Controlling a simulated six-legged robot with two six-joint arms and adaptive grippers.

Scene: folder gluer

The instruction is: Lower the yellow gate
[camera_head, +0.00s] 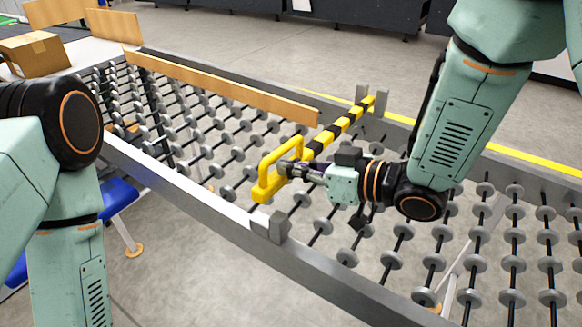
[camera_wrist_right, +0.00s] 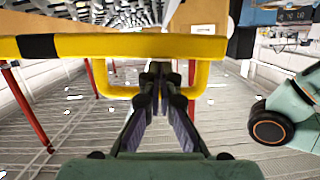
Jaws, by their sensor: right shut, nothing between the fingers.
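The yellow gate (camera_head: 345,124) is a bar with black stripes. It lies across the roller conveyor from posts on the far rail. Its near end, with a yellow loop handle (camera_head: 265,173), is close above a grey bracket (camera_head: 270,226) on the near rail; I cannot tell if they touch. My right gripper (camera_head: 286,171) is at the handle. In the right wrist view, its shut fingertips (camera_wrist_right: 160,72) overlap the handle loop (camera_wrist_right: 201,82) below the gate bar (camera_wrist_right: 90,45), with nothing held between them. My left gripper is out of view; only my left arm shows.
The conveyor's grey near rail (camera_head: 180,190) and rows of rollers (camera_head: 215,150) surround the gate. A wooden guide board (camera_head: 215,85) runs along the far side. A cardboard box (camera_head: 35,54) sits at the far left. The rollers right of the gate are clear.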

